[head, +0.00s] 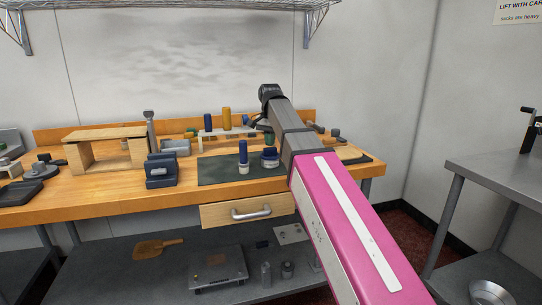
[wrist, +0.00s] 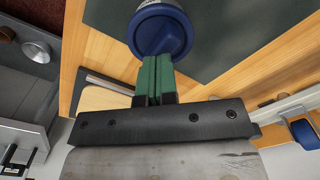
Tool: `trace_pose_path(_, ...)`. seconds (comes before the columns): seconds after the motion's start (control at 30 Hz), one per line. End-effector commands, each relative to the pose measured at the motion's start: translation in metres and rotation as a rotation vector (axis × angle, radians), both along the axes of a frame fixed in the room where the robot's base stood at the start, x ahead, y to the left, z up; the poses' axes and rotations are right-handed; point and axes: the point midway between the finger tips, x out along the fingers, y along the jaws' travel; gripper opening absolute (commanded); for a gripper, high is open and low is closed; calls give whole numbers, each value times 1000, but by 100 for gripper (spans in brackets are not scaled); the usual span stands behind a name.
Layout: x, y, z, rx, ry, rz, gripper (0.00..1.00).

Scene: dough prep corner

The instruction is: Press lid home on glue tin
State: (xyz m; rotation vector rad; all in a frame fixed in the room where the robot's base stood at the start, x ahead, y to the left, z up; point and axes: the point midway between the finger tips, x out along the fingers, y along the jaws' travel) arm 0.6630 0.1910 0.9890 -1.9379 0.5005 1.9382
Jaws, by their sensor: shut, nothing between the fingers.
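The glue tin (head: 270,163) looks to be the short, wide blue-and-white one on the dark mat, near the right end of the workbench. A round blue lid (wrist: 160,33) fills the top middle of the wrist view, with a pale tin edge showing behind it. I cannot tell whether the lid sits fully down. My gripper (wrist: 154,62) has green fingers, closed together and empty. Their tips are at the lid's near edge in the picture; whether they touch it is unclear. In the head view my arm hides part of this area.
A taller blue-topped container (head: 243,153) stands on the dark mat (head: 215,172), left of the tin. Blue and yellow cylinders (head: 227,118) stand on a white rack behind. A dark blue holder (head: 160,172) and a wooden stand (head: 105,135) are farther left. The mat's front is clear.

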Motion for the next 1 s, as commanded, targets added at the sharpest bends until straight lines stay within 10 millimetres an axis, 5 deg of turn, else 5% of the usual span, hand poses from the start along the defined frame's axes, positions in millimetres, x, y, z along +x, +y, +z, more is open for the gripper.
trace_pose_path(1.0, 1, 0, 51, 0, -1, 0, 0)
